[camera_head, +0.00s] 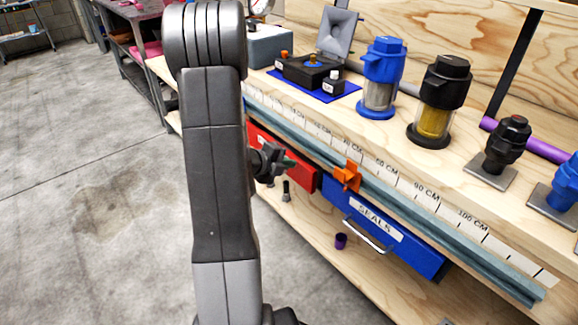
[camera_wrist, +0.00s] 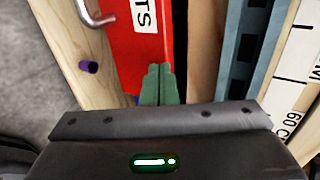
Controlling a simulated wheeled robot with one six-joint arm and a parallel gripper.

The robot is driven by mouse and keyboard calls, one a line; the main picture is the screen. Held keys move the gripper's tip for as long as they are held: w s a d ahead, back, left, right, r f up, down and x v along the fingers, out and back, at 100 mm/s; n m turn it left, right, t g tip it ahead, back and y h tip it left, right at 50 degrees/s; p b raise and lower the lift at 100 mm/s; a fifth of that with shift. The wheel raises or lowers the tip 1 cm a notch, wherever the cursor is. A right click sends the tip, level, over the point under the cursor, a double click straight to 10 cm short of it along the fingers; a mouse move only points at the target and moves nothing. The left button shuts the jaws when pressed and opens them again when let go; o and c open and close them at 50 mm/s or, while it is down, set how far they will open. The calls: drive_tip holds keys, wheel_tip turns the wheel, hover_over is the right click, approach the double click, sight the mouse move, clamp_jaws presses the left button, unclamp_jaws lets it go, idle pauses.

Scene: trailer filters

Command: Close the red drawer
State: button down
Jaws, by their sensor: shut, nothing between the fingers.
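The red drawer (camera_head: 305,175) sits under the workbench top, left of the blue drawer, partly hidden by my arm. In the wrist view its red front (camera_wrist: 138,50) fills the upper middle, with part of a white label ending in "TS" and a metal handle (camera_wrist: 92,12) at upper left. My gripper (camera_head: 288,162) is in front of the red drawer. Its green fingers (camera_wrist: 158,70) are shut and empty, overlapping the red front near its edge. I cannot tell whether they touch it, or how far the drawer stands out.
The blue drawer (camera_head: 385,228) labelled SEALS is to the right. An orange clamp (camera_head: 347,177) sits on the bench edge above. Filters (camera_head: 382,80) and valves stand on the bench. Concrete floor is clear at left.

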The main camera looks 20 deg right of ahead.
sight(301, 159)
drive_tip(key=shift+w+d, duration=0.1)
drive_tip(key=shift+d, duration=0.15)
drive_tip(key=shift+w+d+r+p, duration=0.1)
drive_tip(key=shift+w+d+p, duration=0.15)
drive_tip(key=shift+d, duration=0.45)
drive_tip(key=shift+w+d+p, duration=0.1)
drive_tip(key=shift+w+d, duration=0.1)
drive_tip(key=shift+d, duration=0.45)
drive_tip(key=shift+a, duration=0.15)
